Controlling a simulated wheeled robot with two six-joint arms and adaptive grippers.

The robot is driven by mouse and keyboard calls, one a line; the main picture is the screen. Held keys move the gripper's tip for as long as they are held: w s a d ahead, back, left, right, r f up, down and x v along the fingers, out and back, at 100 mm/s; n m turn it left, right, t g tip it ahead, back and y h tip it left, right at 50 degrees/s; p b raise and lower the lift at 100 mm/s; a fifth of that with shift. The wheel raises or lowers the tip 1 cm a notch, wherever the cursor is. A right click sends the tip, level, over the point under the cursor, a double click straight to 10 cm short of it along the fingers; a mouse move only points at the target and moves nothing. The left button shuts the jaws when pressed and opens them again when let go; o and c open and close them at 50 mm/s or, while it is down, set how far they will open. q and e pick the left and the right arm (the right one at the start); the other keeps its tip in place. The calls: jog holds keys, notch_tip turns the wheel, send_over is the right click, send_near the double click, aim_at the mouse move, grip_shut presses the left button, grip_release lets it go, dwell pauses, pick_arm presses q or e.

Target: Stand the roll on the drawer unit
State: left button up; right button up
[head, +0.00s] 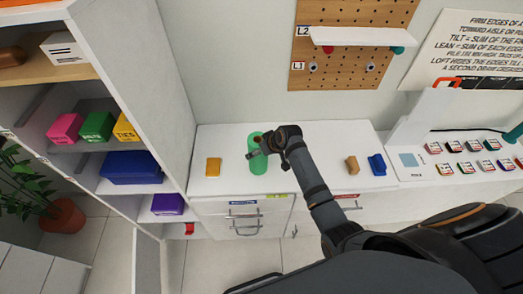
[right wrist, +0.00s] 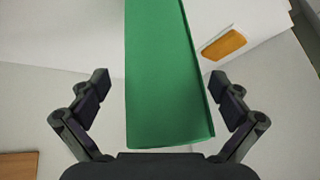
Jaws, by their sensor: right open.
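The green roll (head: 258,167) looks upright on the white top of the drawer unit (head: 225,142) in the head view. Whether its lower end touches the top cannot be told. My right gripper (head: 262,146) is at the roll's upper part and hides some of it. In the right wrist view, the roll (right wrist: 165,75) runs between the two fingers of my right gripper (right wrist: 160,88). The fingers are open, with a gap on each side of the roll. My left gripper is not in view.
A tan block (head: 352,164) and a blue item (head: 377,164) stand at the right. A shelf unit (head: 165,95) rises at the left, and a pegboard (head: 330,75) with a small shelf (head: 360,36) hangs behind.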

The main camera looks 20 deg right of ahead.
pick_arm(q)
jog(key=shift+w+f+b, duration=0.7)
jog(key=shift+b, duration=0.05)
pick_arm(e)
jog(key=v, duration=1.2)
